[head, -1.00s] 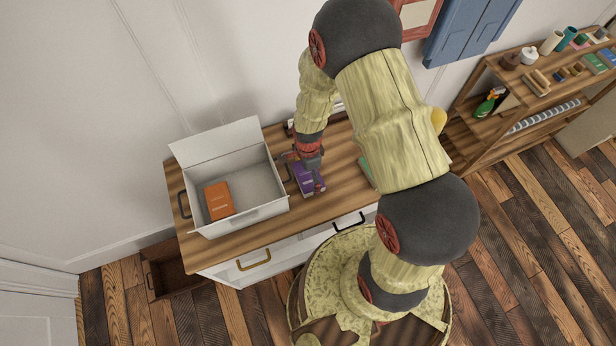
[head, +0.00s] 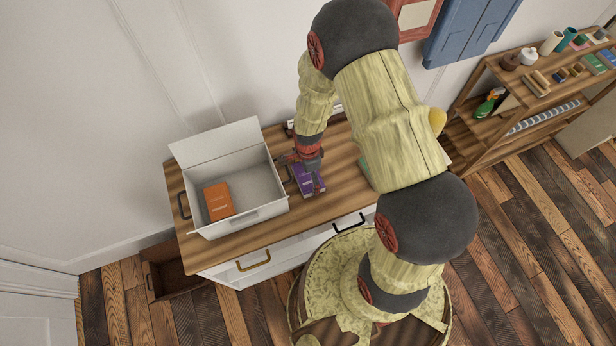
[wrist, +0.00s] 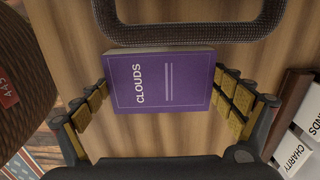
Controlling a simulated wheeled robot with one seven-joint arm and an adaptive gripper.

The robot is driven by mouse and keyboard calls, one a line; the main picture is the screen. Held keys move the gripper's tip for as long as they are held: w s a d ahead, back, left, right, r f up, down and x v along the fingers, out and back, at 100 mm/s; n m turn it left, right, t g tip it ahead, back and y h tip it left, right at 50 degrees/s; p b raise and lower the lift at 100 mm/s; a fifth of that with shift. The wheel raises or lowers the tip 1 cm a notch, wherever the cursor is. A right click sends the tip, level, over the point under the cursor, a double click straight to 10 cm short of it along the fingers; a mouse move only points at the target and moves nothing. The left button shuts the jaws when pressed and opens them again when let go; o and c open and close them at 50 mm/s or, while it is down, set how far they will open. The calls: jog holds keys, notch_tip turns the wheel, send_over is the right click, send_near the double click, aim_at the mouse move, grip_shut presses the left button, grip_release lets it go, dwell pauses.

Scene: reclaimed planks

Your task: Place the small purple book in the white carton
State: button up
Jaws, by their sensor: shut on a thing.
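The small purple book (head: 308,181), titled CLOUDS, lies on the wooden cabinet top just right of the white carton. It also shows cover-up in the wrist view (wrist: 160,84). My gripper (wrist: 160,92) is shut on it, with one padded finger against each short side of the book. In the head view my gripper (head: 304,170) is over the book and partly covers it. The white carton (head: 262,205) stands open with its lid flap raised at the back. An orange book (head: 218,200) lies inside at its left, and the right part of its floor is bare.
The wooden cabinet top (head: 240,240) has a small bare strip in front of the carton. A green item (head: 365,172) is partly hidden behind my arm. In the wrist view, a dark handle (wrist: 200,32) lies beyond the book and white book spines (wrist: 292,150) are at right.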

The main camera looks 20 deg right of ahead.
jog(key=shift+r, duration=0.8)
jog(key=s+r, duration=0.1)
jog(key=r, duration=0.1)
jog(key=s+r+p, duration=0.1)
jog(key=s+r, duration=0.1)
jog(key=r, duration=0.1)
jog(key=s+r+p, duration=0.1)
jog(key=s+r, duration=0.1)
jog(key=r, duration=0.1)
jog(key=shift+d, duration=0.1)
jog(key=s+r+p, duration=0.1)
jog(key=s+r, duration=0.2)
jog(key=s, duration=0.6)
jog(key=shift+r, duration=0.2)
